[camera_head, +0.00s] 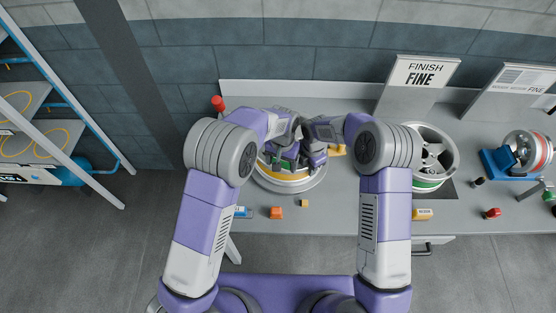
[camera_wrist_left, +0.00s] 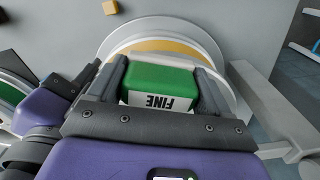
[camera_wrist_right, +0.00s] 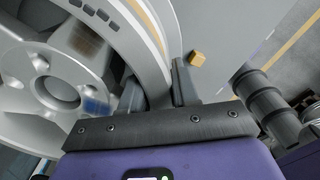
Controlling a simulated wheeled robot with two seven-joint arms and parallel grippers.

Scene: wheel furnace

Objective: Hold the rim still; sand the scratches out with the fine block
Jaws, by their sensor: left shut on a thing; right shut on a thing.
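The wheel rim (camera_head: 290,184) lies on the bench in front of me, with a yellow-orange band along it, and is partly hidden by my grippers. My left gripper (camera_wrist_left: 160,78) is shut on the green and white block marked FINE (camera_wrist_left: 158,98); the block is over the rim, and contact is unclear. The rim also shows behind it in the left wrist view (camera_wrist_left: 205,42). My right gripper (camera_wrist_right: 155,90) is shut on the rim's edge, with the spokes (camera_wrist_right: 55,90) at the left of the right wrist view. Scratches cannot be made out.
A second wheel (camera_head: 434,155) sits on a dark mat to the right, before a FINISH FINE sign (camera_head: 420,74). Further right is a blue stand (camera_head: 497,165) with a wheel.

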